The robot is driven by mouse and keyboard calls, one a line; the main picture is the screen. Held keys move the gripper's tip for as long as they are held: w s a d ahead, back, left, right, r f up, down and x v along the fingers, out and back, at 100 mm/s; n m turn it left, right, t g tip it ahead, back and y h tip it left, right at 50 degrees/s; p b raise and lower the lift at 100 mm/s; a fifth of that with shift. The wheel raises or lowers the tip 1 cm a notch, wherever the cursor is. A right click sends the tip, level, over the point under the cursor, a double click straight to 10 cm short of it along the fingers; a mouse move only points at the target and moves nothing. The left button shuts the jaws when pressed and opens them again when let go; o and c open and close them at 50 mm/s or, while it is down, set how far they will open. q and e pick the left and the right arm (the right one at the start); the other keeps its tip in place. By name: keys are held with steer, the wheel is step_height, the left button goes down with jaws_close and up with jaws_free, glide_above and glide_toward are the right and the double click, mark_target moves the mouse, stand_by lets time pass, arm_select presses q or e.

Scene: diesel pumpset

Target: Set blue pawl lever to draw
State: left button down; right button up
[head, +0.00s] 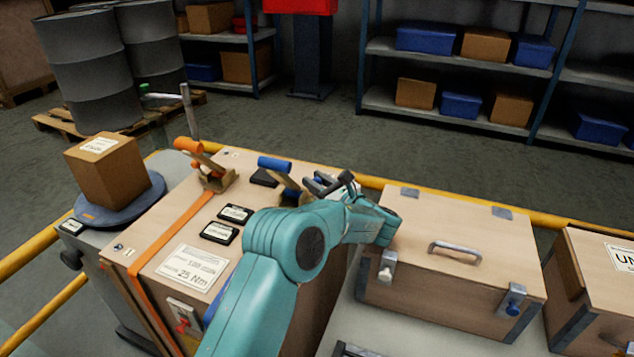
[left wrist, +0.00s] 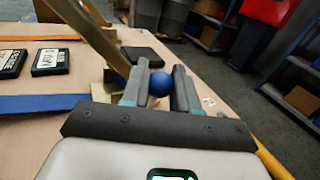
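The blue pawl lever has a blue cylindrical handle (head: 274,163) on a tan arm, standing on top of the wooden crate (head: 300,290). In the left wrist view its rounded blue end (left wrist: 160,83) shows between my fingers. My left gripper (head: 320,184) is open, just right of the handle, with its fingers pointing toward it. In the head view a small gap seems to remain between fingertips and handle; contact cannot be told. The lever's lower part is partly hidden by my arm. My right gripper does not show clearly in either view.
A lever with an orange handle (head: 188,145) stands left of the blue one, by an orange strap (head: 178,228). Two black label plates (head: 219,233) lie nearby. A closed wooden chest (head: 445,258) stands right. Yellow rails (head: 40,253) edge the area.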

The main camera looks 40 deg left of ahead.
arm_select(q)
steer(key=shift+s+f+n+b, duration=0.15)
steer(key=shift+f+n+b, duration=0.15)
steer(key=shift+b, duration=0.4)
steer(key=shift+s+d+r+y+b, duration=0.1)
steer(key=shift+s+y+b, duration=0.05)
steer(key=shift+y+b, duration=0.15)
steer(key=shift+r+n, duration=0.15)
steer(key=shift+n, duration=0.15)
steer(key=c, duration=1.2)
jaws_free()
steer(key=d, duration=0.4)
steer(key=s+d+p, duration=0.1)
steer(key=d, duration=0.3)
steer(key=s+d+p, duration=0.1)
steer(key=d, duration=0.3)
steer(key=shift+s+f, duration=0.1)
steer(key=shift+f, duration=0.2)
steer(key=shift+r, duration=0.1)
